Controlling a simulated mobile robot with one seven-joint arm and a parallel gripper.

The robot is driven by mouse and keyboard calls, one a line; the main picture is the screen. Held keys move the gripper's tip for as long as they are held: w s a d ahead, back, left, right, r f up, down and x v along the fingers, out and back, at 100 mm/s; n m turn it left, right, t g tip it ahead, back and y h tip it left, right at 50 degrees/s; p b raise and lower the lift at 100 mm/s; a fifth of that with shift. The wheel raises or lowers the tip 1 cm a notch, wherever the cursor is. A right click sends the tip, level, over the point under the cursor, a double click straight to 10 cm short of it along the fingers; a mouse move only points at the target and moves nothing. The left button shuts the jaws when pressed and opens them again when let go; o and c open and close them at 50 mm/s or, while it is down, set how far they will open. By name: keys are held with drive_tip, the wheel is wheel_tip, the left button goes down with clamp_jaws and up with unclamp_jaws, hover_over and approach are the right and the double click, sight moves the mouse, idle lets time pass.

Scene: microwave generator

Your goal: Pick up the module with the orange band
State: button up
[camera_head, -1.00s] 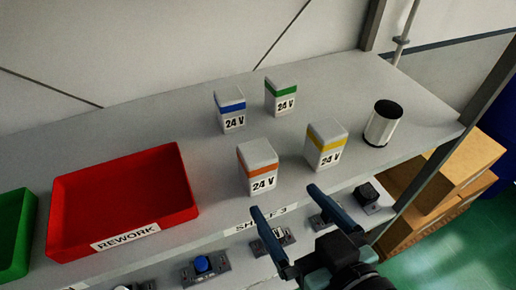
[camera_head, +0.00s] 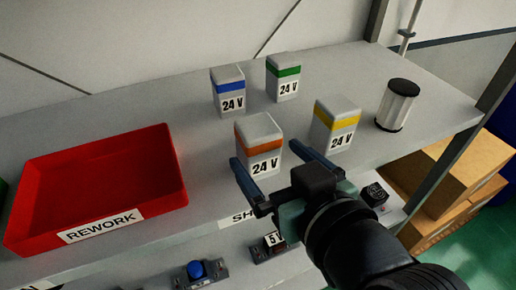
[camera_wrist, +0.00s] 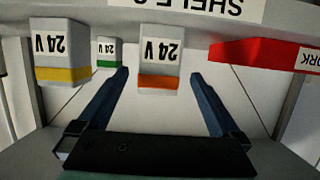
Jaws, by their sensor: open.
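The module with the orange band (camera_head: 260,146) stands upright on the shelf, a grey-white block marked 24 V. My gripper (camera_head: 276,164) is open at the shelf's front edge, with its two blue fingers pointing toward this module. In the wrist view, which is upside down, the orange-banded module (camera_wrist: 159,62) appears beyond and between the open fingers (camera_wrist: 162,82). Nothing is held. Whether the fingertips reach alongside the module cannot be told for sure.
A yellow-banded module (camera_head: 336,125) stands close to the right. Blue-banded (camera_head: 228,92) and green-banded (camera_head: 284,78) modules stand behind. A black-topped cylinder (camera_head: 398,104) is farther right. A red REWORK tray (camera_head: 160,190) lies left. Small devices, one with a blue button (camera_head: 195,270), sit below the shelf.

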sight(265, 152)
drive_tip(key=p+x, duration=0.2)
drive_tip(key=x, duration=0.3)
drive_tip(key=shift+r, duration=0.15)
drive_tip(key=shift+w, duration=0.25)
clamp_jaws()
